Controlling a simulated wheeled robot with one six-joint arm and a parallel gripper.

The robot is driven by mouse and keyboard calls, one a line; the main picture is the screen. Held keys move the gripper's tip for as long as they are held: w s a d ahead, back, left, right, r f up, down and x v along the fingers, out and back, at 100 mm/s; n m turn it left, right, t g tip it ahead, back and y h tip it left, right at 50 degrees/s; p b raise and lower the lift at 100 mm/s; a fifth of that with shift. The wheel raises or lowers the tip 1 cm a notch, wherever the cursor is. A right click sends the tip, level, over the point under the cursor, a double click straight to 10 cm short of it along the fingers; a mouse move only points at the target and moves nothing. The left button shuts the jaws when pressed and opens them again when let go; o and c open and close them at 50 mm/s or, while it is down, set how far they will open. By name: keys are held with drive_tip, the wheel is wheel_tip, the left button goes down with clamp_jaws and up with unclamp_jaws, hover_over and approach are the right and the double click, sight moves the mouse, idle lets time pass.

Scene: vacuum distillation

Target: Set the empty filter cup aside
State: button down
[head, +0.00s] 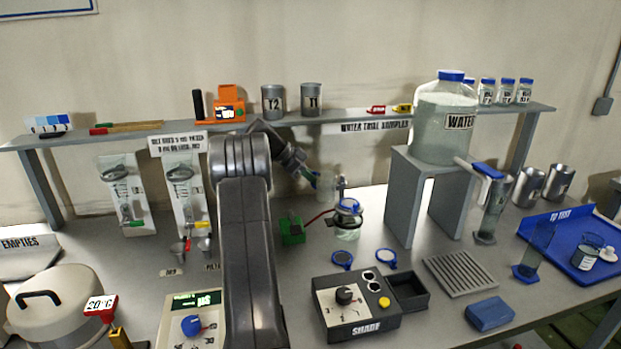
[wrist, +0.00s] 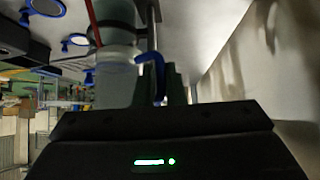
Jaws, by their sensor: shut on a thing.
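The filter cup (head: 325,185) looks pale and translucent. In the head view it is at my gripper (head: 309,173), beyond my arm and above the bench, left of a metal rod. In the wrist view a pale translucent body (wrist: 116,78), which seems to be the cup, fills the space in front of my gripper (wrist: 165,90), with a blue hooked part (wrist: 154,66) beside it. My gripper is shut on the cup. The exact finger contact is partly hidden. A glass flask (head: 347,232) with a blue collar stands just right of and below the cup.
A green block (head: 292,230) with a red tube stands left of the flask. A grey stand (head: 400,185) carries the water jar (head: 446,115) at right. The shelf (head: 370,122) runs behind.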

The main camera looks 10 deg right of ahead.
drive_tip(key=c, duration=1.5)
unclamp_jaws()
drive_tip(key=shift+d+r, duration=0.2)
drive_tip(key=shift+d, duration=0.1)
drive_tip(key=shift+c, duration=0.2)
drive_tip(key=shift+f, duration=0.1)
drive_tip(key=shift+a, duration=0.15)
drive_tip(key=v, duration=0.7)
drive_tip(key=shift+a+r, duration=0.15)
drive_tip(key=shift+r, duration=0.1)
